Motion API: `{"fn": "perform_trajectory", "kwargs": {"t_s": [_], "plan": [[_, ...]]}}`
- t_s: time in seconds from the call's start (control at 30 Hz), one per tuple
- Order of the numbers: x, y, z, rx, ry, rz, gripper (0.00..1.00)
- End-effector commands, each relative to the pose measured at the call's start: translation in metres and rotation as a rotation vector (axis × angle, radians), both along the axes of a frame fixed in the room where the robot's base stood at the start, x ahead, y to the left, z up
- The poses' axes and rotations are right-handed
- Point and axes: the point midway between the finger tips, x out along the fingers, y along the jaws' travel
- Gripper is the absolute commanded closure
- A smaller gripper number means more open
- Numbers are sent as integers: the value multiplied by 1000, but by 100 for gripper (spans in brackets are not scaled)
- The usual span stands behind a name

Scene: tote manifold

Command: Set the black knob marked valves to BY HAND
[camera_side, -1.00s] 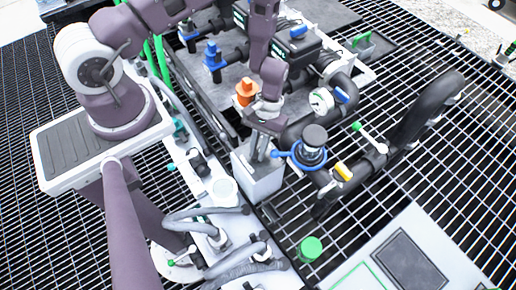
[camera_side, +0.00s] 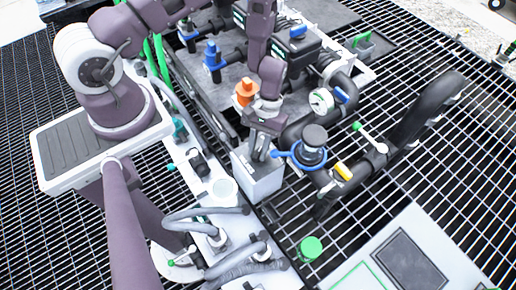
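My gripper (camera_side: 260,148) points down at the top of a light grey box (camera_side: 262,182) in the middle of the side view. Its fingers are at or just above the box top. The black knob marked valves cannot be made out; the gripper covers much of the box top. No lettering is readable at this size. The fingers look close together, but I cannot tell whether they are shut or hold anything.
Right of the box stands a black filter housing with a blue ring (camera_side: 309,152). A gauge (camera_side: 321,101), a yellow handle (camera_side: 343,172) and a green-tipped white lever (camera_side: 370,138) are nearby. Grey hoses (camera_side: 208,226) lie in front. A green cap (camera_side: 311,249) sits on the grating.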

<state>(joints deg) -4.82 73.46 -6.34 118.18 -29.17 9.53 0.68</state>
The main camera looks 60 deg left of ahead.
Motion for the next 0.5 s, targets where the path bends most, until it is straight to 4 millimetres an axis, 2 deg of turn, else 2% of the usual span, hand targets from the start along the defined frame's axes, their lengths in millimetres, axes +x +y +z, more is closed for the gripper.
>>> {"fn": "perform_trajectory", "kwargs": {"t_s": [0.3,0.5], "plan": [[20,11,53,1,-5,-1,77],[23,14,65,1,-1,0,77]]}}
